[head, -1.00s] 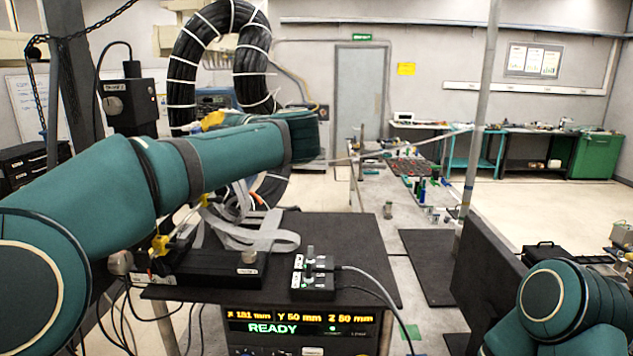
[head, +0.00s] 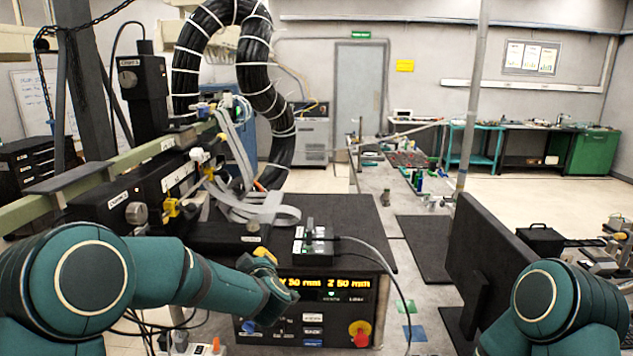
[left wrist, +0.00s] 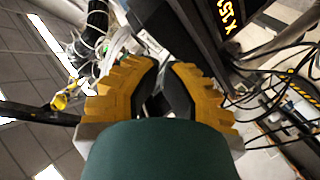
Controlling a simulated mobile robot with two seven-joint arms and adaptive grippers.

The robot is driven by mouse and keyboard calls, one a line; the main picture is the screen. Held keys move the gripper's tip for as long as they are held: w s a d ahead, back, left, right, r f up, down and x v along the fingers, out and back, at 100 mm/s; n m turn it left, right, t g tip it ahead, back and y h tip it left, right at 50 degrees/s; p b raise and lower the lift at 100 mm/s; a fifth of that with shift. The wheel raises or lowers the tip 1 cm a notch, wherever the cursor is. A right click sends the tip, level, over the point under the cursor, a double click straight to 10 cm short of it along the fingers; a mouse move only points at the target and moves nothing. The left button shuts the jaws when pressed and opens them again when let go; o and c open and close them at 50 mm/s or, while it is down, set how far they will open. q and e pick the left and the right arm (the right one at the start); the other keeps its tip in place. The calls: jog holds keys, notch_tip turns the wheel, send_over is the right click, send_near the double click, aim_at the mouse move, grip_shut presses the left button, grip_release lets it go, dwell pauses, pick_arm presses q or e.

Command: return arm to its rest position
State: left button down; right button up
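My left arm (head: 150,272) is low at the left of the head view, reaching right in front of the black control box. Its yellow-fingered left gripper (head: 265,256) is at the box's upper front edge and covers part of the lit display (head: 335,283). In the left wrist view, the two yellow fingers with dark pads (left wrist: 163,75) stand a little apart, with no object between them. My right arm (head: 565,305) shows only as a green link at the lower right; its gripper is out of view.
The control box (head: 345,215) carries a small switch box (head: 313,240) with a cable. A rail with black modules (head: 130,190) stands behind the left arm. A dark monitor-like panel (head: 500,255) is beside the right arm. Loose cables (left wrist: 285,95) hang near the left gripper.

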pick_arm(q)
jog(key=s+d+f+m+g+h+b, duration=0.1)
jog(key=s+f+m+g+h, duration=0.1)
jog(key=s+f, duration=0.5)
jog(key=s+d+f+m+g+h+b, duration=0.1)
jog(key=s+f+m+g+h, duration=0.1)
jog(key=f, duration=0.9)
jog(key=s+d+f+m+g+h+b, duration=0.1)
jog(key=s+f+m+g+h, duration=0.1)
jog(key=s+f, duration=0.5)
jog(key=s+f+m+g+h+b, duration=0.1)
jog(key=s+f+g, duration=0.2)
jog(key=s+f, duration=0.3)
jog(key=s+d+f+m+g+h+b, duration=0.1)
jog(key=s+f+m+g, duration=0.1)
jog(key=s+f+g, duration=0.2)
jog(key=s+f, duration=0.3)
jog(key=s, duration=0.5)
jog(key=shift+d, duration=0.15)
pick_arm(e)
notch_tip(320, 180, down, 7)
jog(key=shift+r, duration=0.2)
pick_arm(q)
jog(key=shift+h, duration=0.3)
pick_arm(e)
jog(key=shift+a, duration=0.1)
